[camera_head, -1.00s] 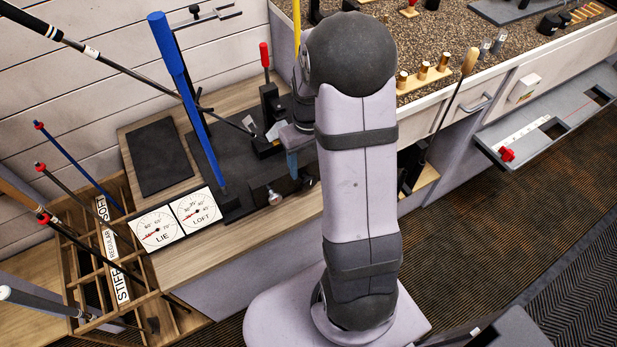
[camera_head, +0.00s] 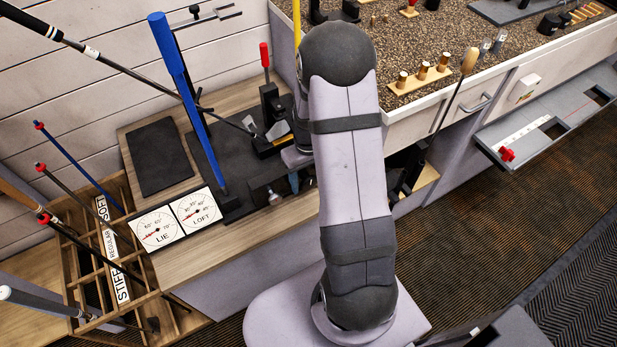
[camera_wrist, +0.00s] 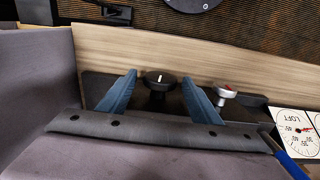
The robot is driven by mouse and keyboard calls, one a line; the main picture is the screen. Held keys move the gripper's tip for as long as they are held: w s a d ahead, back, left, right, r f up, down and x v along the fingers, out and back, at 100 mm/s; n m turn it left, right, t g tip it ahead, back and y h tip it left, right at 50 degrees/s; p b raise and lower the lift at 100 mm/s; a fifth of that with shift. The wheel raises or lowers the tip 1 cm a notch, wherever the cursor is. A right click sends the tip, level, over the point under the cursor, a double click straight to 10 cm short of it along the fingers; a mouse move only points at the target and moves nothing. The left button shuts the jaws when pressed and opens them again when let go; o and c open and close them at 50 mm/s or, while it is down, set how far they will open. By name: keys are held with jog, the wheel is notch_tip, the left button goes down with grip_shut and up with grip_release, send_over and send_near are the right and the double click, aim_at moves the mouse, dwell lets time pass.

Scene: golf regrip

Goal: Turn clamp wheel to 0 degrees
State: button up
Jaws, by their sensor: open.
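In the wrist view a black round wheel (camera_wrist: 160,77) with a short white mark stands on a dark stem; I take it to be the clamp wheel. Its mark points roughly up in the picture. My gripper (camera_wrist: 159,82) is open, with one blue finger on each side of the wheel and a visible gap on both sides. In the head view my arm hides most of the gripper; a blue finger (camera_head: 294,182) shows at the front of the black fixture plate (camera_head: 235,170).
The LOFT dial (camera_wrist: 296,130) is farther right. In the head view a tall blue lever (camera_head: 190,110) and a red-handled toggle clamp (camera_head: 265,60) rise from the fixture.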

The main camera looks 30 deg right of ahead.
aim_at(305, 179)
jog(key=c, duration=1)
jog(key=shift+s+a+h, duration=0.1)
jog(key=shift+h, duration=0.7)
jog(key=o, duration=1)
jog(key=shift+a+r, duration=0.15)
jog(key=shift+r, duration=1.05)
jog(key=shift+a+r, duration=0.2)
jog(key=shift+r, duration=1.05)
jog(key=shift+a+r, duration=0.15)
jog(key=shift+r, duration=1.05)
